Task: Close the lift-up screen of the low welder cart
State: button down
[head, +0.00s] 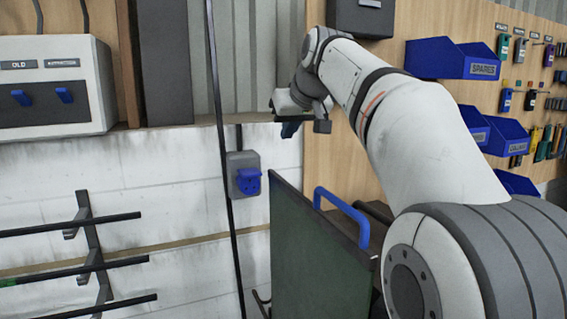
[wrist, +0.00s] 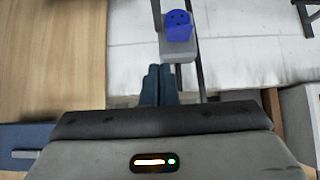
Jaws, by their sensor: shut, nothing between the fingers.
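A dark green panel (head: 315,250), which looks like the cart's screen, stands steeply in the lower middle of the head view. A blue bar handle (head: 345,215) shows beside its upper right edge. The cart body behind it is mostly hidden by the panel and my arm. My gripper (head: 290,129) is above the panel's top edge, apart from it, near the wall. In the wrist view my gripper's blue fingers (wrist: 159,84) are together with nothing between them. I cannot make out the green panel in the wrist view.
A grey wall socket with a blue cover (head: 248,181) is left of the panel; it also shows in the wrist view (wrist: 179,28). A rack with dark bars (head: 92,255) is at left. Blue bins (head: 455,60) hang on the wooden board at right.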

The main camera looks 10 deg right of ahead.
jog(key=p, duration=0.2)
send_over(281, 177)
notch_tip(281, 177, down, 5)
jog(key=shift+s+f, duration=0.1)
jog(key=shift+s, duration=0.05)
jog(key=f, duration=0.2)
jog(key=shift+w+f, duration=0.3)
jog(key=shift+w, duration=0.05)
jog(key=shift+s+f, duration=0.3)
jog(key=shift+f, duration=0.35)
jog(key=shift+w+f, duration=0.15)
jog(key=shift+f, duration=0.3)
